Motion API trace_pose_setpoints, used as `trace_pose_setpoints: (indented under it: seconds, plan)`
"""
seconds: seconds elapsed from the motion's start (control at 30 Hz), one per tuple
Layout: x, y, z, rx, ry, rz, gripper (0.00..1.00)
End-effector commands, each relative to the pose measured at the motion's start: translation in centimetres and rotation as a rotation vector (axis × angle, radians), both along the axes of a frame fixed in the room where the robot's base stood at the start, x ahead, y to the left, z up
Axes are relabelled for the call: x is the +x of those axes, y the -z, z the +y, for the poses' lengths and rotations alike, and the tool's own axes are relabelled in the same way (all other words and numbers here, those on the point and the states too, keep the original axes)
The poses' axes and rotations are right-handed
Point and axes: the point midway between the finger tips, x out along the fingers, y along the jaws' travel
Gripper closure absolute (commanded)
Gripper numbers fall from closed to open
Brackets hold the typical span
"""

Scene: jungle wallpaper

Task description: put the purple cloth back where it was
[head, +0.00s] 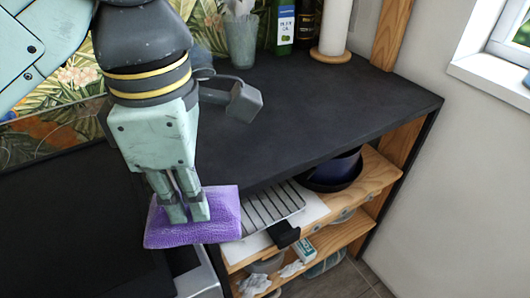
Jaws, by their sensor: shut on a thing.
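The purple cloth (226,222) is in the lower left middle of the head view, a folded, thick-looking textured bundle. My gripper (186,212) points down at it, with its fingers shut on the cloth. The fingers and the arm hide part of its top. The cloth shows in front of the dark counter's (330,100) front edge. I cannot tell whether it touches the counter or the dark surface to its left.
A glass tumbler (241,42), a green bottle (283,28) and a paper roll on a wooden holder (331,54) stand at the counter's back. Wooden shelves (345,235) below hold a rack (270,208) and a dark pan (333,178). The counter's right part is clear.

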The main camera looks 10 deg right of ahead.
Motion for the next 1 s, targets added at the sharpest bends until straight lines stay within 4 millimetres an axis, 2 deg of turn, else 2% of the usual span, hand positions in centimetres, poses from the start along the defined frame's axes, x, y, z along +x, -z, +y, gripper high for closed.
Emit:
trace_pose_setpoints:
  seconds: [0.07, 0.17, 0.6, 0.93, 1.0]
  plan:
    - [0.1, 0.1, 0.0, 0.000, 0.001, 0.000, 1.00]
    - [1.4, 0.1, -0.5, -0.001, 0.005, 0.001, 1.00]
    - [11.7, 0.9, -4.1, 0.002, 0.001, 0.001, 1.00]
    - [15.1, 1.3, -5.2, 0.002, 0.000, 0.000, 1.00]
    - [14.9, 2.8, -5.1, 0.002, 0.000, 0.003, 1.00]
